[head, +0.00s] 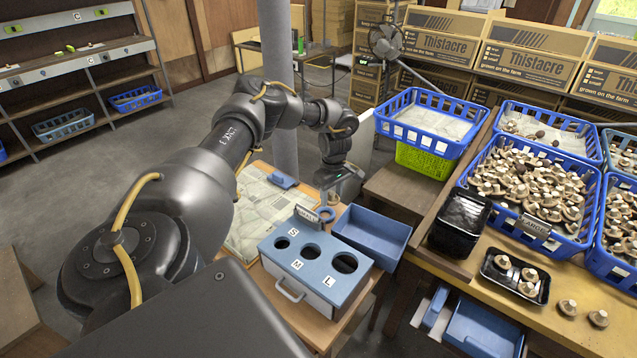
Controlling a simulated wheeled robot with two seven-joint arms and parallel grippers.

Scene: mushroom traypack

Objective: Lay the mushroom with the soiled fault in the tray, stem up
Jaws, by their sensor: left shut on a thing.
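My left gripper (331,192) is over the small wooden table, above a blue ring and the grading box. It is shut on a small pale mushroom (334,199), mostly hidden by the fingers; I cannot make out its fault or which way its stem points. A black tray (486,272) lies on the bench at the right with several mushrooms in it, stems up, and some bare floor. Two loose mushrooms (567,307) sit on the bench right of the tray. My right gripper is not in view.
The grading box (335,294) has holes marked S, M and L. A blue bin (372,235) stands beside it. Stacked black trays (459,222) and a blue crate full of mushrooms (567,246) stand behind the tray. A crate (427,122) stands at the back.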

